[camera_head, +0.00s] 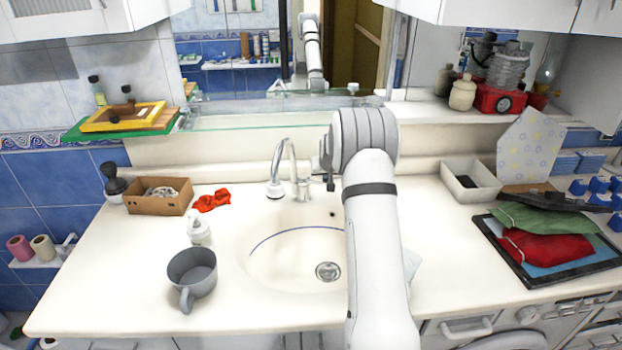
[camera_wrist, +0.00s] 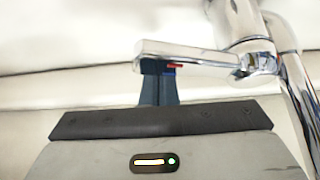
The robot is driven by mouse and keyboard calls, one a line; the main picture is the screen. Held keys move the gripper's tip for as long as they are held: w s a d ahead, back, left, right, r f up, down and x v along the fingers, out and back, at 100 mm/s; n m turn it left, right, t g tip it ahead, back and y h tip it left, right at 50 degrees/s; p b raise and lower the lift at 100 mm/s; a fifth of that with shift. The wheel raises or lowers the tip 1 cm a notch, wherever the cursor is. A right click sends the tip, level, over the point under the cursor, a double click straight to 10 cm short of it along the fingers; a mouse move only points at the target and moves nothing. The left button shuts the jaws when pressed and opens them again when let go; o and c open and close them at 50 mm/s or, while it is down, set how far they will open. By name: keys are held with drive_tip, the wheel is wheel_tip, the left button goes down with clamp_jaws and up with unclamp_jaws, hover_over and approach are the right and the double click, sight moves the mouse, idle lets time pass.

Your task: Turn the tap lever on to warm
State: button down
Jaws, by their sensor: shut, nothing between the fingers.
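The chrome tap (camera_head: 291,170) stands at the back of the sink, with its curved spout to the left. In the wrist view its lever (camera_wrist: 200,52) sticks out to the left from the tap body (camera_wrist: 292,85), with a small red and blue mark near its free end. My gripper (camera_wrist: 157,80) is shut and empty, its dark fingertips right at the lever's free end. The lever partly hides the tips, and I cannot tell whether they touch. In the head view my gripper (camera_head: 327,165) is just right of the tap, and my arm hides part of the basin.
A grey mug (camera_head: 192,275) and a white bottle (camera_head: 198,230) stand left of the basin (camera_head: 290,262). A cardboard box (camera_head: 159,196) and red cloth (camera_head: 212,200) lie farther back. A glass shelf (camera_head: 260,117) runs above the tap. Folded cloths (camera_head: 540,245) lie at the right.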

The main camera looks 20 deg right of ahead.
sight(324, 182)
drive_tip(key=shift+s, duration=0.1)
drive_tip(key=shift+s+a+b, duration=0.45)
drive_tip(key=shift+s+b, duration=0.05)
drive_tip(key=shift+s, duration=0.05)
drive_tip(key=shift+s+a+b, duration=0.4)
drive_tip(key=shift+s+b, duration=0.1)
drive_tip(key=shift+s, duration=0.25)
idle(0.3)
drive_tip(key=shift+s+a+b, duration=0.45)
drive_tip(key=shift+s+b, duration=0.05)
drive_tip(key=shift+f, duration=0.1)
